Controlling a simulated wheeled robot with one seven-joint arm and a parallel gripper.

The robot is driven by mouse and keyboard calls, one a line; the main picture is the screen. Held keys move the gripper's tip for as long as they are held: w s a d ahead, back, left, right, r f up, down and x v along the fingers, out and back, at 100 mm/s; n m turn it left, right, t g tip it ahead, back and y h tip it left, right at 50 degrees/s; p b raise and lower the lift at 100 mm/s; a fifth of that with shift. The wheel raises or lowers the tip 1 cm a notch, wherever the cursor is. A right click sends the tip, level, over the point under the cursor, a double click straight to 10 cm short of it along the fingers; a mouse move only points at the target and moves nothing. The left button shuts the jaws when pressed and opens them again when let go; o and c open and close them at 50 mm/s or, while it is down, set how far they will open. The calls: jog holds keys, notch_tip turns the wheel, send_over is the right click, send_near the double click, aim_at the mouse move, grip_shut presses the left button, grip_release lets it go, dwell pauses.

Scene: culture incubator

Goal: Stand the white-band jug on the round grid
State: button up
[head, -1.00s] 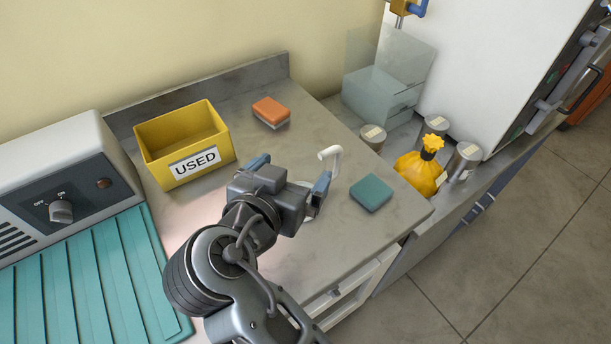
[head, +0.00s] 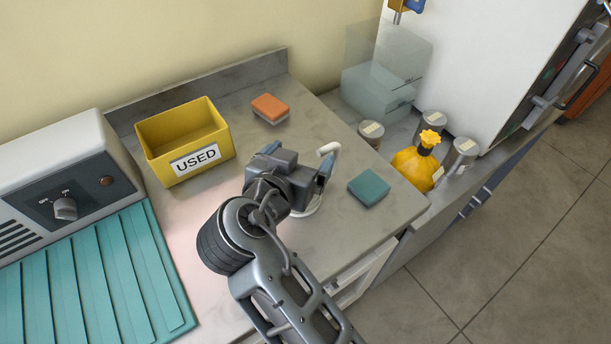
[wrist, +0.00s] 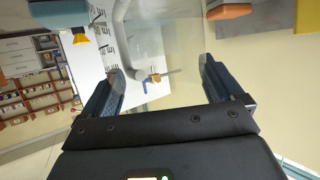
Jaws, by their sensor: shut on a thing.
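The jug looks clear, with a pale curved handle (head: 330,149) and a white ring low on it (head: 313,207). It stands on the grey counter, and my gripper hides most of it in the head view. My gripper (head: 298,155) is around the jug, its fingers spread wide and shut on its sides. In the wrist view my gripper (wrist: 161,68) has one finger on each side of the clear body, and the pale handle (wrist: 121,35) rises beyond them. I cannot make out the round grid in either view.
A yellow USED bin (head: 160,165) and an orange sponge (head: 270,107) lie behind. A teal sponge (head: 369,187) is close right of the jug. A yellow bottle (head: 414,168) and several grey canisters stand farther right, by clear panels (head: 375,95). A ridged teal mat (head: 95,275) is left.

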jog(key=c, duration=0.5)
jog(key=shift+o, duration=0.2)
jog(key=shift+r, duration=0.15)
